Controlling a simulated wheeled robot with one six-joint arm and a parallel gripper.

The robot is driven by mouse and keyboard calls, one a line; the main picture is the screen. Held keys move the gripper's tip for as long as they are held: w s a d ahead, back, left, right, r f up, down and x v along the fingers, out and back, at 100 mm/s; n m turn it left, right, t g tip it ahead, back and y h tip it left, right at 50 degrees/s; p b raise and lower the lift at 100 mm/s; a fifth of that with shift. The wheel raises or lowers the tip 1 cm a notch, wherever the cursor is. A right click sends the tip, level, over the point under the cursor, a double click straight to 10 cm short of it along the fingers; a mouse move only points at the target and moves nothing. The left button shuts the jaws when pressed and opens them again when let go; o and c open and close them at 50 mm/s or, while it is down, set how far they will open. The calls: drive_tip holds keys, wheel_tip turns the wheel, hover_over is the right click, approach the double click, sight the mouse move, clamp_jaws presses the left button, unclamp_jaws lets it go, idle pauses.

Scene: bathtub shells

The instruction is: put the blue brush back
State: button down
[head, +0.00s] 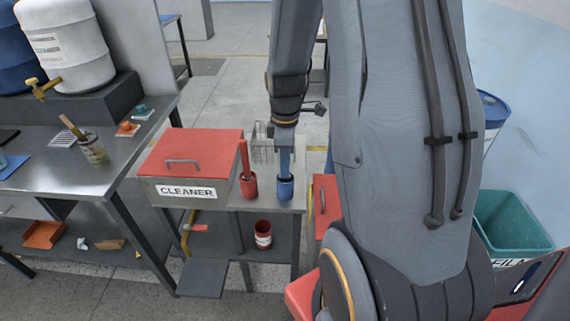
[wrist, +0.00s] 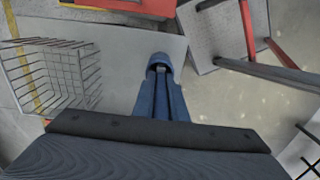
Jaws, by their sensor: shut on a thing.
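The blue brush (head: 285,161) stands upright, with its handle going down into a small blue holder (head: 286,190) on the metal table. My gripper (head: 285,140) points down over the holder and is shut on the top of the blue handle. In the wrist view the blue brush (wrist: 161,98) runs away from my gripper toward the blue holder (wrist: 159,62). The bristle end is hidden; I cannot tell how deep it sits.
A red brush (head: 244,158) stands in a red holder (head: 249,188) just left of the blue one. A red-lidded CLEANER box (head: 190,160) is farther left. A wire basket (head: 262,146) stands behind; it also shows in the wrist view (wrist: 52,75). A red can (head: 263,234) is on the lower shelf.

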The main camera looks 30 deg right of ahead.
drive_tip(key=shift+f, duration=0.5)
drive_tip(key=c, duration=1.8)
unclamp_jaws()
drive_tip(key=shift+o, duration=0.2)
drive_tip(key=shift+r, duration=0.1)
wheel_tip(320, 180, up, 13)
drive_tip(key=b, duration=0.2)
drive_tip(key=shift+b, duration=0.35)
drive_tip(key=shift+d, duration=0.1)
drive_tip(key=shift+r, duration=0.1)
